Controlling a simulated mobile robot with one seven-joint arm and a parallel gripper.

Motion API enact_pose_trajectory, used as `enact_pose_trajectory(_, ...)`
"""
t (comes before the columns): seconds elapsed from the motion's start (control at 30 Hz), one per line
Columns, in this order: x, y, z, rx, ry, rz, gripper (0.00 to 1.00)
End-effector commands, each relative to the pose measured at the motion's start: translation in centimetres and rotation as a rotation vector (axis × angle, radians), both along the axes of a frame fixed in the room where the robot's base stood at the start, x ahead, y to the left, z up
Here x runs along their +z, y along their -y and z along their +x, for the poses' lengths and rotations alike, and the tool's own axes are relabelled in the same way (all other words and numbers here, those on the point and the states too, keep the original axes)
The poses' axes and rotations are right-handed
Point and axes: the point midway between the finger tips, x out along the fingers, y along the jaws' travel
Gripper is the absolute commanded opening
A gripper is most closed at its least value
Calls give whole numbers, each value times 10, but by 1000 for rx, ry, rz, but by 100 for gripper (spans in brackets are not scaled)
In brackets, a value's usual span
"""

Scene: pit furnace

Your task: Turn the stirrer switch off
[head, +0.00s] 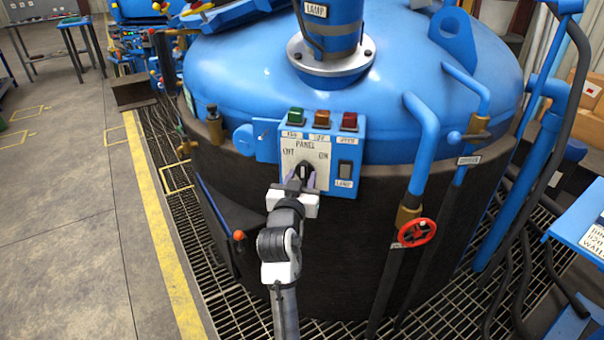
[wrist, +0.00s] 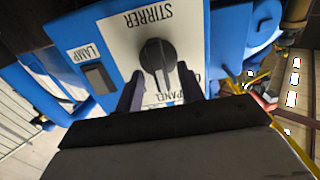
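The stirrer switch is a black rotary knob (wrist: 158,62) on a white plate, with the word STIRRER beside it, upside down in the wrist view. In the head view the knob (head: 304,171) sits low on the blue control panel (head: 356,140), between OFF at left and ON at right. Its grip runs roughly up and down the panel; which end points is unclear. My gripper (wrist: 160,90) is open, its fingers apart on either side of the knob's near end, with gaps visible. In the head view my gripper (head: 302,182) is in front of the knob and hides part of it.
Green (head: 296,115), orange (head: 322,118) and red (head: 349,121) buttons top the panel. A lamp rocker switch (head: 345,169) is right of the knob. A red valve wheel (head: 418,232) and blue pipes stand further right. The furnace wall (head: 345,250) lies below.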

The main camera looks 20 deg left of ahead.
Motion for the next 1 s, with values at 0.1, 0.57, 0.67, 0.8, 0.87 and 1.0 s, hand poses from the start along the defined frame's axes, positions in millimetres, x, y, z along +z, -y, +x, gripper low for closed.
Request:
enact_pose_trajectory(0.1,1,-1,8,-1,1,0,38)
enact_pose_trajectory(0.57,0,-1,11,0,1,0,20)
enact_pose_trajectory(0.67,0,-1,11,0,0,0,7)
enact_pose_trajectory(0.8,0,-1,10,0,0,0,0)
enact_pose_trajectory(0.87,0,-1,10,0,0,-2,0)
enact_pose_trajectory(1.0,0,-2,10,0,3,-21,0)
